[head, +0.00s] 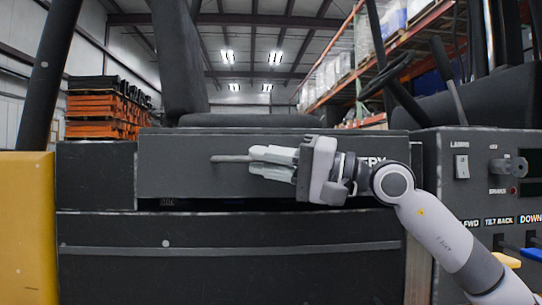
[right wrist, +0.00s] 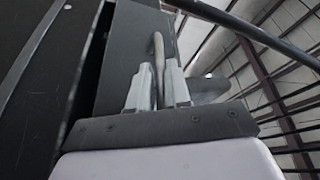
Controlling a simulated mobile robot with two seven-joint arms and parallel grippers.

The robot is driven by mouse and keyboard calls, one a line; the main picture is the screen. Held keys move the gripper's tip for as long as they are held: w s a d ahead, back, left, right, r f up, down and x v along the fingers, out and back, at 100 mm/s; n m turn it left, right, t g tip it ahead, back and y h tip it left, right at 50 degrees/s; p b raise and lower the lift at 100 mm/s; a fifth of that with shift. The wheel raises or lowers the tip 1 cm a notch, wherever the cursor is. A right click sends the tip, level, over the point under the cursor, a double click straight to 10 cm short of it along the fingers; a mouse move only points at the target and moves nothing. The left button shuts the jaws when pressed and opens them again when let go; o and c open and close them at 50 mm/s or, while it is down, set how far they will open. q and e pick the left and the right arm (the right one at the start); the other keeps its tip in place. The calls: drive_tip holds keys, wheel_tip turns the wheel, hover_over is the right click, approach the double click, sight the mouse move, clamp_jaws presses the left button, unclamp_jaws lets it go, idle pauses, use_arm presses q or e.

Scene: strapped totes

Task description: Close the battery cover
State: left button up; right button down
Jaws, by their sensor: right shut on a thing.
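The battery cover (head: 175,176) is a dark grey panel on the front of the vehicle, under the seat, with the end of a white label showing behind my arm. A dark gap runs along its lower edge. Its grey bar handle (head: 226,158) sticks out left of my right gripper (head: 256,162). The right gripper is shut on the handle and hides part of it. In the right wrist view, the handle (right wrist: 158,48) rises between the two fingers (right wrist: 157,88), with the cover (right wrist: 128,48) behind them. My left gripper is not in view.
A control panel (head: 470,195) with switches and coloured levers stands at the right. A yellow body part (head: 25,225) is at the left. The seat (head: 180,65) and steering wheel (head: 385,75) are above. A dark lower panel (head: 230,270) lies below the cover.

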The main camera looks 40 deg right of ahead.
sight(267, 184)
drive_tip(key=f, duration=0.1)
drive_tip(key=f+b, duration=0.2)
drive_tip(key=shift+w+d, duration=0.3)
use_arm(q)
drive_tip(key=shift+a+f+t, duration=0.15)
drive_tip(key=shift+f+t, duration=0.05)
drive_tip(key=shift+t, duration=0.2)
use_arm(e)
drive_tip(key=shift+w+a+f, duration=0.1)
drive_tip(key=shift+w+f, duration=0.05)
drive_tip(key=shift+f, duration=0.35)
drive_tip(key=c, duration=1.2)
unclamp_jaws()
drive_tip(key=shift+o, duration=0.2)
use_arm(q)
drive_tip(key=shift+b, duration=0.3)
